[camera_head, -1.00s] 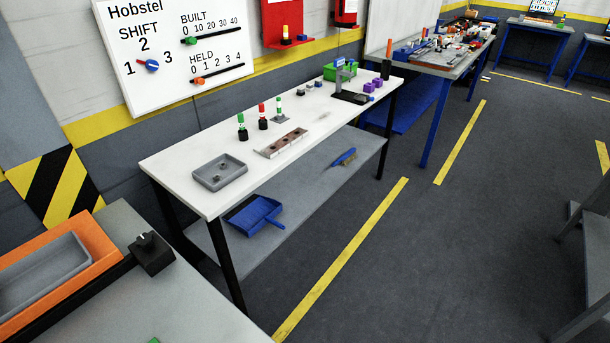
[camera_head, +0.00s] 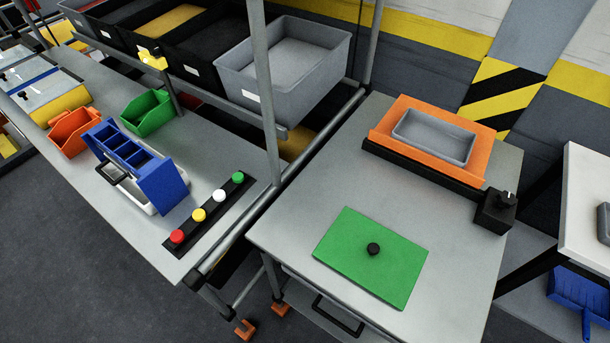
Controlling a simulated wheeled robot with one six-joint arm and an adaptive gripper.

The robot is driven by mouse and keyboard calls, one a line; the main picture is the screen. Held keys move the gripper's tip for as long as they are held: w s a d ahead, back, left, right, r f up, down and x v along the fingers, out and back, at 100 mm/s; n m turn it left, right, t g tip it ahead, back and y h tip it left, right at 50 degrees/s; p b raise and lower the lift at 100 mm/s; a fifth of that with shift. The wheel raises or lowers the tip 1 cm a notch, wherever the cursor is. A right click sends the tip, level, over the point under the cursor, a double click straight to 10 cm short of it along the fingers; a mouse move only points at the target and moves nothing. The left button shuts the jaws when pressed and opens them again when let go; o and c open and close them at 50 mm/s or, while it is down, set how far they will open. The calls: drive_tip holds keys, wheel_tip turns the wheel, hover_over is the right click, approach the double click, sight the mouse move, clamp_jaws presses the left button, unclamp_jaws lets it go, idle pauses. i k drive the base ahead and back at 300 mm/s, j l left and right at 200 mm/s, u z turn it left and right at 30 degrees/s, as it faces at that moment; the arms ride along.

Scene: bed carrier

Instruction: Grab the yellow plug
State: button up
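A round yellow plug (camera_head: 199,215) sits on a black strip (camera_head: 184,241) on the grey bench at lower left. It stands in a row between a red plug (camera_head: 177,237) and a white plug (camera_head: 219,195), with a green plug (camera_head: 238,177) at the far end. The plugs stand apart from one another. My gripper is not in view.
A blue divided holder (camera_head: 172,190), a green bin (camera_head: 147,113) and an orange bin (camera_head: 75,132) stand left of the strip. A shelf post (camera_head: 265,90) rises behind it. A grey table (camera_head: 300,215) at right bears a green plate (camera_head: 345,265). Floor is clear at lower left.

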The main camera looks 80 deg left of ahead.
sight(200, 215)
drive_tip(key=u, duration=2.5)
drive_tip(key=k+j, duration=0.1)
drive_tip(key=j, duration=0.25)
drive_tip(key=k+j, duration=0.1)
drive_tip(key=j, duration=0.3)
drive_tip(key=k+j+u, duration=0.1)
drive_tip(key=j, duration=0.25)
drive_tip(key=k+j, duration=0.15)
drive_tip(key=j, duration=0.25)
drive_tip(key=k+j, duration=0.55)
drive_tip(key=j, duration=0.15)
drive_tip(key=i, duration=0.45)
drive_tip(key=u, duration=0.05)
